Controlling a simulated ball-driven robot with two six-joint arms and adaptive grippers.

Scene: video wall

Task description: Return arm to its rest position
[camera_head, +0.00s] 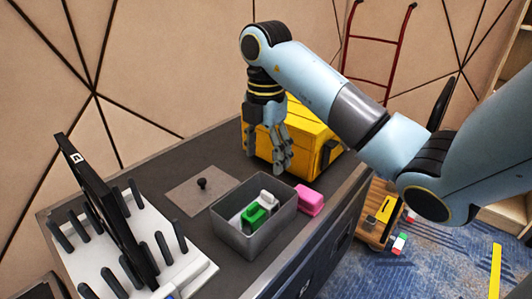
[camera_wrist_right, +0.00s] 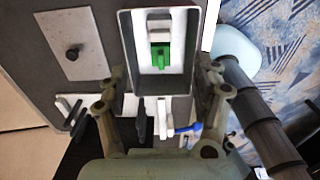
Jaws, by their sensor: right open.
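My right arm comes in from the right in the head view and reaches across the cabinet top. Its gripper (camera_head: 267,160) points down, open and empty, in front of the yellow case (camera_head: 312,130). In the right wrist view the spread fingers (camera_wrist_right: 163,80) have nothing gripped between them. The grey open bin (camera_head: 277,229) stands below and nearer than the gripper. A green block (camera_head: 253,214) and a white block (camera_head: 268,198) lie inside it. My left gripper does not show.
A flat lid with a black knob (camera_head: 202,184) lies left of the bin, and a pink block (camera_head: 310,200) sits to its right. A white rack (camera_head: 190,265) with black pegs and an upright black panel (camera_head: 108,205) stands at the left. A red hand truck (camera_head: 376,82) stands behind.

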